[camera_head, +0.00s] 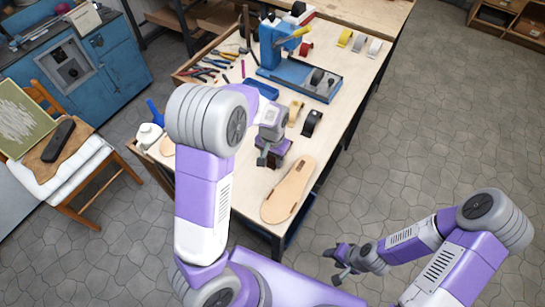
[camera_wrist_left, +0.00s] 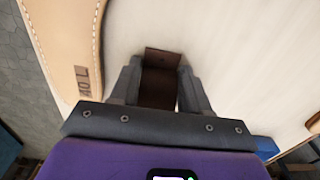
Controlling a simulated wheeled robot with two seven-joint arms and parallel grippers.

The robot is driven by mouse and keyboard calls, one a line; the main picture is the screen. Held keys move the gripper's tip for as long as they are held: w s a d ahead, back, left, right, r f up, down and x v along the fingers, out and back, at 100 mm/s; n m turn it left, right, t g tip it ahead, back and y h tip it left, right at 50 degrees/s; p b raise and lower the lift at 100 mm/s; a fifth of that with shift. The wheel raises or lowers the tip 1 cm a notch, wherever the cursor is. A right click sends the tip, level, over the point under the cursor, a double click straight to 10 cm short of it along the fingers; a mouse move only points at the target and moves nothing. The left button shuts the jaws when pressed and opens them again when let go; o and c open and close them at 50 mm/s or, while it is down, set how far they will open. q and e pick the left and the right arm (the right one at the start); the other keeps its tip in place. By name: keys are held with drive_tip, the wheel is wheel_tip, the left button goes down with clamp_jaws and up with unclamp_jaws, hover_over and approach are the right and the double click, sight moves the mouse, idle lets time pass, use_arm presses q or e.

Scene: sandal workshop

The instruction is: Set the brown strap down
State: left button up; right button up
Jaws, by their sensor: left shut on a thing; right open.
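The brown strap (camera_wrist_left: 162,62) is between the two fingers of my left gripper (camera_wrist_left: 160,88) in the left wrist view, with its end showing past the fingertips. In the head view my left gripper (camera_head: 270,157) is low over the workbench, and its own arm and fingers mostly hide the strap. I cannot tell whether the strap touches the tabletop. My right gripper (camera_head: 340,264) is open and empty, out over the floor in front of the bench.
A tan sandal sole (camera_head: 287,191) lies on the workbench (camera_head: 345,122) close to my left gripper. A tan strap (camera_head: 295,112) and a black strap (camera_head: 312,122) stand behind it. A blue press (camera_head: 290,55) and several hand tools are further back.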

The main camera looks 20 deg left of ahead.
use_arm(q)
drive_tip(key=shift+f, duration=0.1)
drive_tip(key=o, duration=1.1)
drive_tip(key=shift+r, duration=0.3)
wheel_tip(320, 180, up, 12)
drive_tip(key=p, duration=0.1)
drive_tip(key=shift+p, duration=0.4)
drive_tip(key=shift+s+f, duration=0.1)
drive_tip(key=shift+f, duration=0.05)
